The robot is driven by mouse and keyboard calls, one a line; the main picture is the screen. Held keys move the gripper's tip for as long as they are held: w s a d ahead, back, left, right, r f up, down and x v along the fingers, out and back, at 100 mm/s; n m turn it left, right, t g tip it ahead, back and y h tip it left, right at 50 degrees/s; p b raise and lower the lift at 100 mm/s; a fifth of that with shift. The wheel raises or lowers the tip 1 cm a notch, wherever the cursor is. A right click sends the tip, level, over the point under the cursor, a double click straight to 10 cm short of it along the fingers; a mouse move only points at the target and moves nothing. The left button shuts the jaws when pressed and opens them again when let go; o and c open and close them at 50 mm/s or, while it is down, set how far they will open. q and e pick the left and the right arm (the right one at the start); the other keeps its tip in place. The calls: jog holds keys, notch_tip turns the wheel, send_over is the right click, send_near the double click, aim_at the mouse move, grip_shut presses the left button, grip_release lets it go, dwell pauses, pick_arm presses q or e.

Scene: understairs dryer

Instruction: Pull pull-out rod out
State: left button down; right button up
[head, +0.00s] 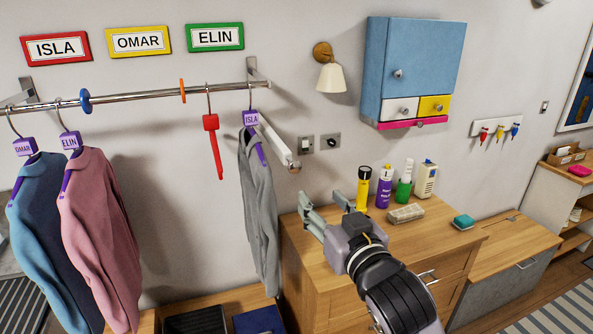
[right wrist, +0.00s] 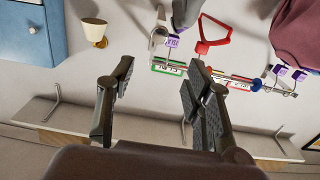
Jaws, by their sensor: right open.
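The pull-out rod (head: 276,141) is a pale bar with a metal knob at its end. It slants out from the wall below the right end of the hanging rail (head: 140,95), beside the grey garment (head: 259,215). My right gripper (head: 326,208) is open and empty, below and to the right of the rod's knob, apart from it. In the right wrist view both fingers (right wrist: 155,85) are spread with nothing between them. A pale bar beyond them, near the top, looks like the rod, but I cannot be sure. My left gripper is not in view.
A blue wall cabinet (head: 420,60) hangs above. Blue (head: 40,215) and pink (head: 98,220) garments and a red hanger (head: 212,145) hang from the rail.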

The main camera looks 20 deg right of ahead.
aim_at(296, 167)
jog(key=w, duration=0.5)
jog(key=w+p, duration=0.1)
jog(key=w, duration=0.4)
jog(key=w+p, duration=0.1)
jog(key=w, duration=0.4)
jog(key=shift+w+a+r, duration=0.1)
jog(key=shift+a, duration=0.15)
jog(key=shift+w, duration=0.5)
jog(key=shift+c, duration=0.4)
grip_shut()
